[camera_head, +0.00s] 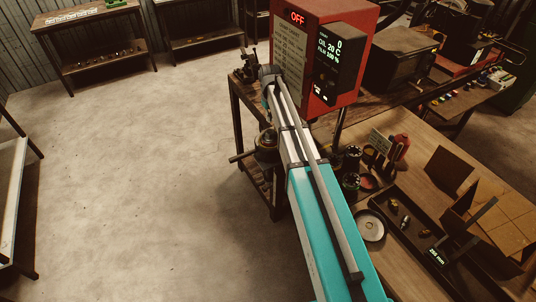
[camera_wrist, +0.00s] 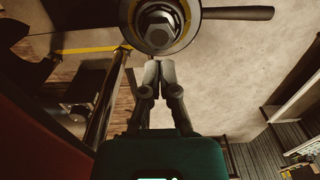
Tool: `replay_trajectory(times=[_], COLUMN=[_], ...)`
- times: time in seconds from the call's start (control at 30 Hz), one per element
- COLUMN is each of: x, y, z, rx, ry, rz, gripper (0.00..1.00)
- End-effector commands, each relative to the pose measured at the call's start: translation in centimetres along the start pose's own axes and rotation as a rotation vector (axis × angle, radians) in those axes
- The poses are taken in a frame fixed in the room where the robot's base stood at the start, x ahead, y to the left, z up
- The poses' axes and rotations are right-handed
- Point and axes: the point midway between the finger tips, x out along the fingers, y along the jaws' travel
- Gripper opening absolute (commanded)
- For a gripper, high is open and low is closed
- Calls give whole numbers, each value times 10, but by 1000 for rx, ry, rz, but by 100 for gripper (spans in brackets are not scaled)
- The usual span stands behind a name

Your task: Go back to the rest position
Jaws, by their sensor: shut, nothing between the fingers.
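My gripper (camera_wrist: 158,74) shows in the wrist view with its two fingers together and nothing between them. Just beyond the fingertips in that view is a round dark part (camera_wrist: 180,42) with a yellow ring, a hex-shaped metal centre and a dark lever (camera_wrist: 238,13). I cannot tell whether the fingertips touch it. In the head view my arm reaches out over the edge of the workbench toward a small dark stand (camera_head: 236,108); my gripper cannot be made out clearly there.
A red control box (camera_head: 309,20) reading OFF stands close beside my arm. The wooden workbench (camera_head: 420,160) at right holds a dark tray, a round dish (camera_head: 371,226) and cardboard boxes (camera_head: 497,215). Shelves stand along the back wall. The concrete floor (camera_head: 150,170) at left is clear.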

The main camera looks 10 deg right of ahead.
Motion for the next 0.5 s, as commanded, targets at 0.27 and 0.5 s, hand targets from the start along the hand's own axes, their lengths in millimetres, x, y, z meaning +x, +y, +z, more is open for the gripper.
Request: replay_trajectory(times=[0.27,0.5], x=[6,33], y=[-4,-22], z=[10,60], rx=[9,59], ry=[0,0], rz=[0,0], gripper=[0,0])
